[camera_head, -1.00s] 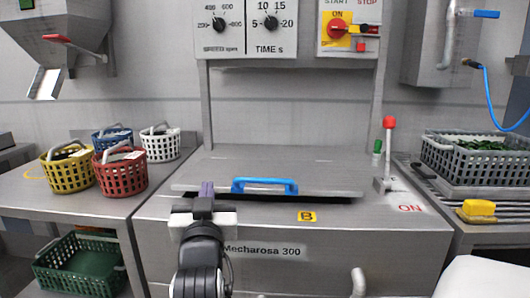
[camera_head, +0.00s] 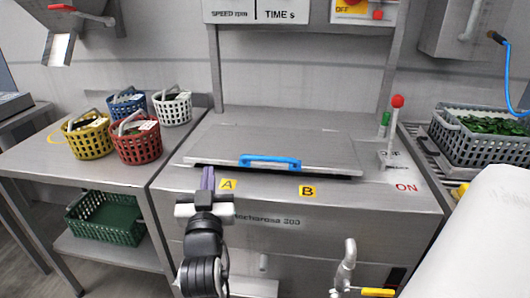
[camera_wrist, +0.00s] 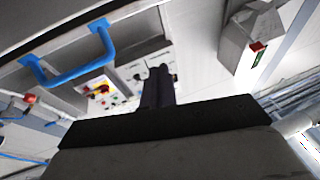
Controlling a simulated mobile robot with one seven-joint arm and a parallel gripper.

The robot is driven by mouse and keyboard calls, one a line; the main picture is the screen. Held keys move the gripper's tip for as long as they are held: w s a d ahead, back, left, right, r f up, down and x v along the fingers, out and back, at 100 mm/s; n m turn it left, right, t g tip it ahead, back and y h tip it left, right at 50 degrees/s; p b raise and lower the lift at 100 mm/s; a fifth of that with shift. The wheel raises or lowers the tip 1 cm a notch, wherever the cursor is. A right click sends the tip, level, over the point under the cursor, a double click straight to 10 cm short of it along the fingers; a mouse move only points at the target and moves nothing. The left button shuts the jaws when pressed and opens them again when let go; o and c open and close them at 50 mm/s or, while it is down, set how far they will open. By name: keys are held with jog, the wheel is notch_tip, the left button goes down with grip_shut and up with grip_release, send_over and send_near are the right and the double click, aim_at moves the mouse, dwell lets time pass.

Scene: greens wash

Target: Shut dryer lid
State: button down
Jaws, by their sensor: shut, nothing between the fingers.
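The dryer lid (camera_head: 275,145) is a flat grey metal plate with a blue handle (camera_head: 270,161) at its front edge. It lies nearly flat on the dryer body (camera_head: 400,205), with a thin dark gap under its front edge, so it is slightly raised. My gripper (camera_head: 207,177) is shut and empty, with purple fingers pointing up. It is by the lid's front left edge, left of the handle; I cannot tell if it touches. In the wrist view, the shut fingers (camera_wrist: 159,84) point up, and the blue handle (camera_wrist: 72,72) and the lid's edge are at upper left.
Yellow (camera_head: 88,139), red (camera_head: 137,148), blue and white baskets stand on the left table. A grey crate of greens (camera_head: 480,138) stands at right. A red-knobbed lever (camera_head: 397,102) rises beside the lid's right side. A tap (camera_head: 345,265) is below the dryer front.

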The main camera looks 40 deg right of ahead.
jog(key=s+d+r+m+g+h+p, duration=0.15)
jog(key=s+d+h, duration=0.35)
jog(key=s, duration=0.5)
jog(key=p+x, duration=0.3)
jog(key=x, duration=0.6)
jog(key=shift+m+g, duration=0.35)
jog(key=shift+w+d+f, duration=0.15)
jog(key=shift+d+f, duration=0.05)
jog(key=shift+f, duration=0.5)
jog(key=shift+w+d+f, duration=0.15)
jog(key=shift+d+f, duration=0.05)
jog(key=shift+f, duration=0.5)
jog(key=shift+w+d+f, duration=0.15)
jog(key=shift+d+f, duration=0.05)
jog(key=shift+f, duration=0.5)
jog(key=shift+f, duration=0.1)
jog(key=f+b, duration=0.3)
jog(key=f, duration=0.1)
jog(key=shift+s+a+b, duration=0.25)
jog(key=shift+a+b, duration=0.05)
jog(key=shift+b, duration=0.1)
jog(key=shift+f, duration=0.1)
